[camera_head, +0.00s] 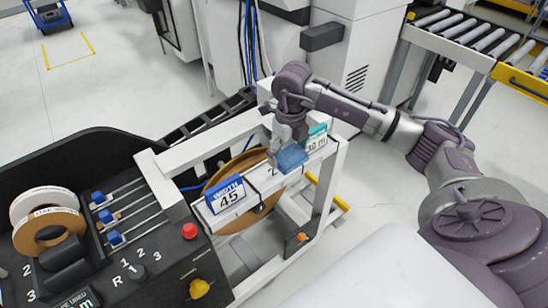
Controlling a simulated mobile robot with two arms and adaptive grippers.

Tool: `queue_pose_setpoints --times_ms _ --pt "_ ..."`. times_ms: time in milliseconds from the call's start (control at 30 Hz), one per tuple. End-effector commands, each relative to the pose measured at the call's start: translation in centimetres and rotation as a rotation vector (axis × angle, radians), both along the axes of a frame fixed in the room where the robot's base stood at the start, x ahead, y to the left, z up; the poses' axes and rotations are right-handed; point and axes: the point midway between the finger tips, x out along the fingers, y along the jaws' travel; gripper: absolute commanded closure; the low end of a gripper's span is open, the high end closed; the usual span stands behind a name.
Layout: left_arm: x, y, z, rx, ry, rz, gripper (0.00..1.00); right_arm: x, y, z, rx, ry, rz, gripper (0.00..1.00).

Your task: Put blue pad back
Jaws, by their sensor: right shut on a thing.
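The blue pad (292,159) is at my right gripper (281,150), above the white top rail of the machine frame (262,180). My right gripper points down and is shut on the blue pad. I cannot tell whether the pad touches the rail. My right arm comes in from the right side. My left gripper is not in view.
A blue and white sign reading 45 (226,194) stands left of the pad, and a teal sign (316,141) stands close on its right. A black control panel (160,262) with a red button (189,231) is at the lower left.

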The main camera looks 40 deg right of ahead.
Motion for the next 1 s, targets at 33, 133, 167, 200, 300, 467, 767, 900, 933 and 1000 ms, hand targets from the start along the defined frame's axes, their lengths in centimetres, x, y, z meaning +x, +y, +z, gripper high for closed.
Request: queue_pose_setpoints --times_ms 33,133,167,200,300,467,767,900,933,1000 --pt "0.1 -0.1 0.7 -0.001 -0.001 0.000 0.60 1.1 0.7 -0.4 0.004 0.002 0.002 0.40" --pt "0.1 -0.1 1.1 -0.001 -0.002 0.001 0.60 2.9 1.5 -1.6 0.003 0.002 0.001 0.40" --pt "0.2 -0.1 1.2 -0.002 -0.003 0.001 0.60 3.3 1.6 -1.9 0.002 0.001 0.000 0.40" --pt "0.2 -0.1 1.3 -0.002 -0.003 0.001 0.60 3.8 1.9 -2.3 0.003 0.001 -0.001 0.40" --pt "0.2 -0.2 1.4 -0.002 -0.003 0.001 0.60 4.6 2.2 -2.9 0.000 0.001 0.000 0.40" --pt "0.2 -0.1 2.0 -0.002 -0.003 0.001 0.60 4.8 2.3 -4.3 0.000 0.004 -0.001 0.40" --pt "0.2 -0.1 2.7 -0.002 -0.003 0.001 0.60 4.8 2.2 -7.2 -0.001 0.000 0.000 0.40" --pt "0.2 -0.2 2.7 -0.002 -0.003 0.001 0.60 4.8 2.2 -7.2 -0.001 -0.001 0.000 0.40" --pt "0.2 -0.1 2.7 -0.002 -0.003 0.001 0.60 4.8 2.2 -7.3 -0.001 0.000 0.000 0.40" --pt "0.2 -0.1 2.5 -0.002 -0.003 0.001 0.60 4.8 2.2 -7.4 -0.001 0.000 0.000 0.40"
